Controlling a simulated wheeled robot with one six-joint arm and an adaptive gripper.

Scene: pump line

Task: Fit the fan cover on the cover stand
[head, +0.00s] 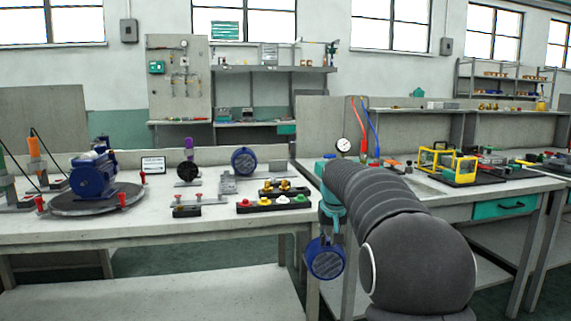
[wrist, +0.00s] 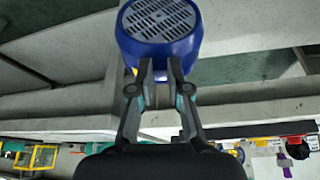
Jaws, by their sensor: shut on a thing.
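The fan cover (head: 326,259) is a blue round cap with a grey slotted grille. My gripper (head: 331,232) is shut on its rim and holds it in the air beyond the right end of the left bench, below the bench top. In the wrist view the fan cover (wrist: 160,25) sits at the tips of my gripper (wrist: 160,72), grille towards the camera. A second blue round part with a grey face (head: 244,161) stands upright at the back of the bench. A small grey stand (head: 228,184) is in front of it; I cannot tell which piece is the cover stand.
A blue motor (head: 93,177) rests on a round plate at the left. A black disc with a purple top (head: 188,172) and a strip with coloured knobs (head: 273,204) are on the bench. A yellow frame (head: 447,165) is on the right bench. The left bench's front strip is clear.

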